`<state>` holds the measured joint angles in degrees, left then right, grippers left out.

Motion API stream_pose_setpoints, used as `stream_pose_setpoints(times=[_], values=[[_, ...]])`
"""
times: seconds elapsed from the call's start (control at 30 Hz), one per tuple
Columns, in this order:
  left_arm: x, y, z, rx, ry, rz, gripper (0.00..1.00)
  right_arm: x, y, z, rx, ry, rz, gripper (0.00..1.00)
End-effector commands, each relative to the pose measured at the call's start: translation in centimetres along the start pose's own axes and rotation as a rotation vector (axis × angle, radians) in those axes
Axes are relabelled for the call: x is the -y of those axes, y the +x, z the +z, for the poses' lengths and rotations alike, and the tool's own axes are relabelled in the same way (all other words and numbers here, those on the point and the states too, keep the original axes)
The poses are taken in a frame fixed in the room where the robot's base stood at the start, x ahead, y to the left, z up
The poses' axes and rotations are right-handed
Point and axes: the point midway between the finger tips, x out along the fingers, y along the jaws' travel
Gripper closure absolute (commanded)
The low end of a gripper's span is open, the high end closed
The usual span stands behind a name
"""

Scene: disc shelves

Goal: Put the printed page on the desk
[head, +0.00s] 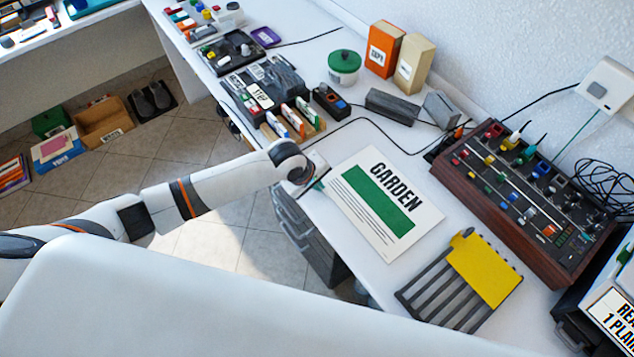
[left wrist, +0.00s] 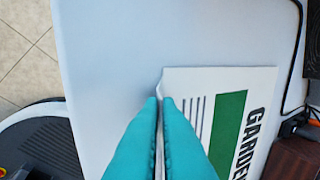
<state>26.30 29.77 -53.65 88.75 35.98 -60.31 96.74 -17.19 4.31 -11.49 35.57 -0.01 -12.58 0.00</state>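The printed page (head: 388,203) is white with the word GARDEN, a green block and dark text lines. It appears to lie flat on the white desk (head: 345,250), between the dark folders and the slatted rack. My left gripper (head: 319,184) is at the page's left corner. In the left wrist view, the teal fingertips (left wrist: 160,93) are close together at a corner of the page (left wrist: 199,80), which looks slightly creased between them. Whether the page's edge is a little off the desk is hard to tell. My right gripper is not in view.
A wooden-sided control panel (head: 528,195) stands right of the page. A slatted rack with a yellow pad (head: 484,268) is in front. Dark grey blocks (head: 392,106), a green-lidded tub (head: 344,66) and boxes (head: 384,48) stand behind. A black cable runs past the page.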

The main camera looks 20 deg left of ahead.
Motion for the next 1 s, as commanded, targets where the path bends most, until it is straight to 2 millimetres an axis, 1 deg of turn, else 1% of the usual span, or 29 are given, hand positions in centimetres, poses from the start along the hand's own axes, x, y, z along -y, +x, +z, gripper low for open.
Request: stream_pose_setpoints(times=[0.13, 0.2, 0.27, 0.5, 0.6, 0.67, 0.77, 1.0], values=[[-0.1, 0.2, 0.0, 0.000, -0.001, 0.001, 1.00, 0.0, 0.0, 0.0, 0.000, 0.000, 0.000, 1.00], [-0.1, 0.1, 0.0, 0.000, 0.000, 0.000, 0.85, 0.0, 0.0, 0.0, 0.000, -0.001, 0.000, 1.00], [-0.1, 0.1, 0.0, 0.000, 0.000, 0.000, 0.75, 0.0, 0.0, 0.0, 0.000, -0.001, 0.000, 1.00], [-0.1, 0.1, 0.0, 0.000, 0.000, 0.001, 0.75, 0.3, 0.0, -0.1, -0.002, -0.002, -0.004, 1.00], [0.0, -0.4, 0.0, 0.000, 0.000, 0.001, 0.75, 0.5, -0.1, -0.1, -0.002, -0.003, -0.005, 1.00], [0.0, -1.0, 0.1, 0.000, 0.000, 0.001, 0.75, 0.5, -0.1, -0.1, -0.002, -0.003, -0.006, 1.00], [0.0, -2.7, 0.1, 0.000, 0.000, -0.001, 0.75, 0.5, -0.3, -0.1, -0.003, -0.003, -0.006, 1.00], [0.1, -8.0, 0.1, 0.000, 0.001, -0.001, 0.75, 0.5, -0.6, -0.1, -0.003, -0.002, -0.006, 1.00]])
